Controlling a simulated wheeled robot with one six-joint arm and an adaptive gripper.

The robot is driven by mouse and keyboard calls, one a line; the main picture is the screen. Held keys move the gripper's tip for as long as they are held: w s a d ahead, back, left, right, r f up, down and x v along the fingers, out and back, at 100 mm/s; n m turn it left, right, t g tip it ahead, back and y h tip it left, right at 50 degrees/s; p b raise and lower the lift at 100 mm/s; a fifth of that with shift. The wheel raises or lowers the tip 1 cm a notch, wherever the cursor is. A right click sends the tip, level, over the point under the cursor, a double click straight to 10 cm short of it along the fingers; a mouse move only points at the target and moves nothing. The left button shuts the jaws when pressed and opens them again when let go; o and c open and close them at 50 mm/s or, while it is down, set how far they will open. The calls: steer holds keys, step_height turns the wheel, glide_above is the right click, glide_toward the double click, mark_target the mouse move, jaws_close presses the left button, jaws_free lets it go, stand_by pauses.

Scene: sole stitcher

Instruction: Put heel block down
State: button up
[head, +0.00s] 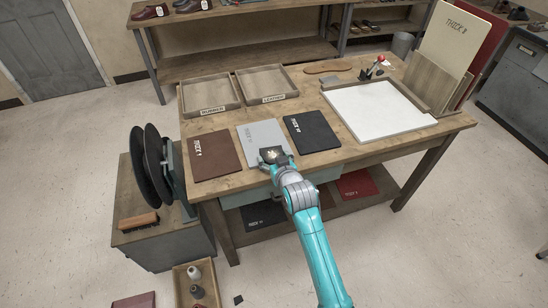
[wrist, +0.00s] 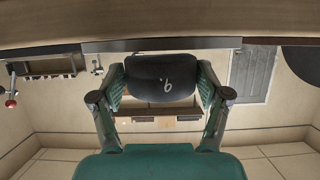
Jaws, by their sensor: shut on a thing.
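A black heel block (wrist: 160,72) with a pale mark that reads as a 6 or a 9 sits between the two fingers of my gripper (wrist: 160,88) in the wrist view. The fingers are shut on its two sides. In the head view my gripper (head: 274,155) is at the front edge of the workbench (head: 228,192), over the lower part of the grey sheet (head: 262,134). The heel block is mostly hidden by the gripper there. I cannot tell whether it touches the sheet.
A brown sheet (head: 215,156) lies left of the grey one and a black sheet (head: 311,132) right. Two wooden trays (head: 240,105) stand behind, a white board (head: 378,108) at the right. A side stand (head: 140,237) with black discs (head: 150,170) is at the left.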

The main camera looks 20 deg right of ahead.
steer(key=shift+f, duration=0.3)
steer(key=o, duration=1.2)
steer(key=shift+o, duration=0.2)
steer(key=shift+r, duration=0.3)
steer(key=v, duration=1.2)
steer(key=shift+r, duration=0.35)
